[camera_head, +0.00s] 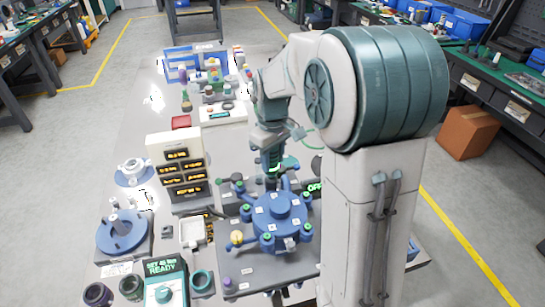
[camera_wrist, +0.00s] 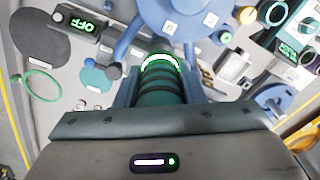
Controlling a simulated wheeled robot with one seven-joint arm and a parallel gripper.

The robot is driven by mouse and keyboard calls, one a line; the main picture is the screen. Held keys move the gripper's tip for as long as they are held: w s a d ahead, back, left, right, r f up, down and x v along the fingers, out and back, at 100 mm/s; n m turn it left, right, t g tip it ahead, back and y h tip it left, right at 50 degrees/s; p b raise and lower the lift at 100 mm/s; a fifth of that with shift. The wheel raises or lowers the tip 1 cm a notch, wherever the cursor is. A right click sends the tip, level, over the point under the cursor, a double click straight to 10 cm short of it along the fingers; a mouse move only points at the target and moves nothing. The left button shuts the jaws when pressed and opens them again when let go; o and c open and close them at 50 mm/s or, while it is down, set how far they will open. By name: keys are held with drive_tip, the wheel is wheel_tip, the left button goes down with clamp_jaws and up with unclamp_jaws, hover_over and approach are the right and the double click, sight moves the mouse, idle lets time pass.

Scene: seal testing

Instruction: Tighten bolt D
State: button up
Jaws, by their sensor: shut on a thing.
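A round blue fixture (camera_head: 278,212) with a flange and several bolts around its rim stands on a grey base plate; white letter tags sit on its top. The tags are too small to read, so I cannot tell which bolt is D. My gripper (camera_head: 272,168) is over the far side of the fixture. It is shut on a dark green ribbed tool (camera_wrist: 162,85) with a glowing ring, held between blue fingers in the wrist view. The tool's lower end is hidden, so I cannot tell whether it touches a bolt. Part of the fixture (camera_wrist: 182,15) shows beyond the tool.
A box reading READY (camera_head: 165,285) stands at the front left. A stack of displays (camera_head: 182,170) is left of the fixture, beside a white tray (camera_head: 192,233). A blue round stand (camera_head: 122,233) is further left. An OFF display (camera_wrist: 84,24) stands close to the fixture.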

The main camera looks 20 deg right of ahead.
drive_tip(key=shift+r+p, duration=1.95)
drive_tip(key=shift+r, duration=0.6)
drive_tip(key=shift+s+f, duration=0.1)
